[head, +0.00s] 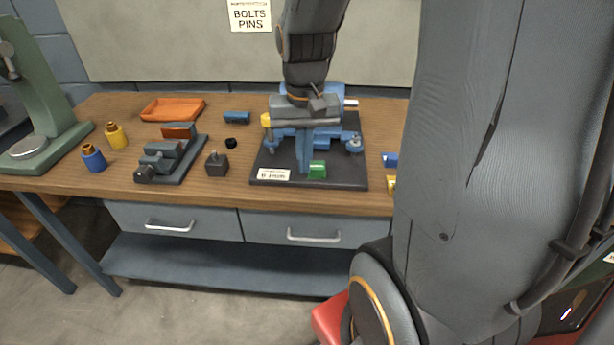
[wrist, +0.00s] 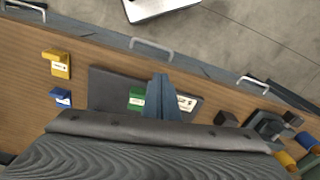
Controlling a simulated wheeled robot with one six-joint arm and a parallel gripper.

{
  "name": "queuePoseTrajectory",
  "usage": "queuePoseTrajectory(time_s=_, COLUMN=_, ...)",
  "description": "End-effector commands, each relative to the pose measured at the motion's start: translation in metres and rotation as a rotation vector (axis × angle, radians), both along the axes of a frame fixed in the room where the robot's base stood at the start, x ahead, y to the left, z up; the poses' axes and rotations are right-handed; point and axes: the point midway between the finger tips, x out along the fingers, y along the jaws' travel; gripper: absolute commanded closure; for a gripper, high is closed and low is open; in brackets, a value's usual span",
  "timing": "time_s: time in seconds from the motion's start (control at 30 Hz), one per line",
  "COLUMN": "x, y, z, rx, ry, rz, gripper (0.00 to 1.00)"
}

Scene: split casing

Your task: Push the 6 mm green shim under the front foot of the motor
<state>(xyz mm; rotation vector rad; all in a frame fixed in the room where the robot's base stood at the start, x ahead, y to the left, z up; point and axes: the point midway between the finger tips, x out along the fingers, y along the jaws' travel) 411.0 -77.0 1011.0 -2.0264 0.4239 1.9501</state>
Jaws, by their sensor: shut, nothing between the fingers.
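The green shim (head: 317,170) lies near the front edge of a dark baseplate (head: 345,182); it also shows in the wrist view (wrist: 137,98), beside the fingers. The blue motor (head: 328,136) stands on the plate, partly hidden behind my gripper. Its front foot cannot be made out clearly. My gripper (head: 303,170) points down in front of the motor, with its blue-grey fingers together and empty. The fingertips are just left of the green shim in the head view; I cannot tell whether they touch it. The fingers also show in the wrist view (wrist: 161,78).
A blue block (wrist: 60,97) and a yellow block (wrist: 56,64) lie off the plate, to its right in the head view. A grey vise (head: 170,160), a dark block (head: 217,163) and an orange tray (head: 173,109) stand left of it. The bench front edge is close.

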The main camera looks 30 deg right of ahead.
Motion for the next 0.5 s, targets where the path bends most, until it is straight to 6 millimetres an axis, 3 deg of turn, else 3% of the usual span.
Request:
queuePoseTrajectory(time_s=0.03, x=0.006, y=-0.015, z=0.001, rx=0.003, ry=0.011, rz=-0.066, gripper=1.00)
queuePoseTrajectory(time_s=0.17, x=0.010, y=-0.033, z=0.006, rx=0.009, ry=0.034, rz=-0.161, gripper=1.00)
queuePoseTrajectory(time_s=0.33, x=0.010, y=-0.035, z=-0.008, rx=0.011, ry=0.042, rz=-0.176, gripper=1.00)
queuePoseTrajectory(time_s=0.5, x=0.009, y=-0.034, z=-0.037, rx=0.011, ry=0.044, rz=-0.174, gripper=1.00)
